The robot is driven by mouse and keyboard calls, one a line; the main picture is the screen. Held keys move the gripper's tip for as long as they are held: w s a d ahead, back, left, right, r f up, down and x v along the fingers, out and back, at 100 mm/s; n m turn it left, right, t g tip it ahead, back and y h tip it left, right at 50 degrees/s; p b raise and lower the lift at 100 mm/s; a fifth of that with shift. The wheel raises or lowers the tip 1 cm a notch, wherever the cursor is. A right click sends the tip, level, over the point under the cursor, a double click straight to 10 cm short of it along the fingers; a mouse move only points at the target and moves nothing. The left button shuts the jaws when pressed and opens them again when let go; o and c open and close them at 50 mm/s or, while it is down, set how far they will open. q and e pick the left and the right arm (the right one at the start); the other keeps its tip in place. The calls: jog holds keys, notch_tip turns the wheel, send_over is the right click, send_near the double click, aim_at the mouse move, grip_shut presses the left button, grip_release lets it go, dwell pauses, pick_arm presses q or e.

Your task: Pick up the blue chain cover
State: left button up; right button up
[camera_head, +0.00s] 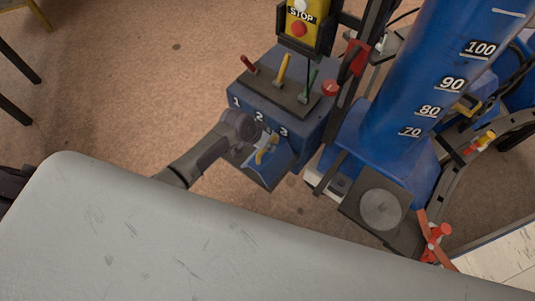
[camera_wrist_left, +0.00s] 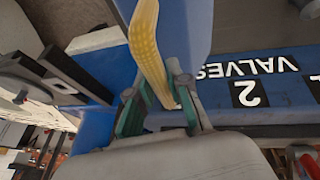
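The blue chain cover (camera_head: 268,169) shows as a tilted blue piece with a yellow handle at the front of the valve box in the head view. In the left wrist view, its blue face (camera_wrist_left: 185,30) and curved yellow handle (camera_wrist_left: 148,45) run up from between the fingers. My left gripper (camera_head: 256,144) reaches in from the left at the cover. In the wrist view its green-padded fingers (camera_wrist_left: 160,98) lie on both sides of the yellow handle and look closed on it. Part of the cover is hidden by the gripper. My right gripper is not in view.
The blue valve box (camera_head: 305,130) with red, yellow and green levers stands right behind the cover. A yellow STOP box (camera_head: 303,12) is above it. A tall blue numbered cylinder (camera_head: 430,60) stands at the right. A grey surface (camera_head: 150,240) fills the foreground.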

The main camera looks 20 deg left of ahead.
pick_arm(q)
grip_shut()
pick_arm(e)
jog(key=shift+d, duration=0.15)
pick_arm(q)
jog(key=shift+w+r, duration=0.1)
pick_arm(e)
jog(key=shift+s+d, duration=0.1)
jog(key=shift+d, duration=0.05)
pick_arm(q)
jog(key=shift+r, duration=0.1)
jog(key=shift+r, duration=0.65)
notch_tip(320, 180, up, 16)
jog(key=p, duration=0.2)
jog(key=shift+r, duration=0.25)
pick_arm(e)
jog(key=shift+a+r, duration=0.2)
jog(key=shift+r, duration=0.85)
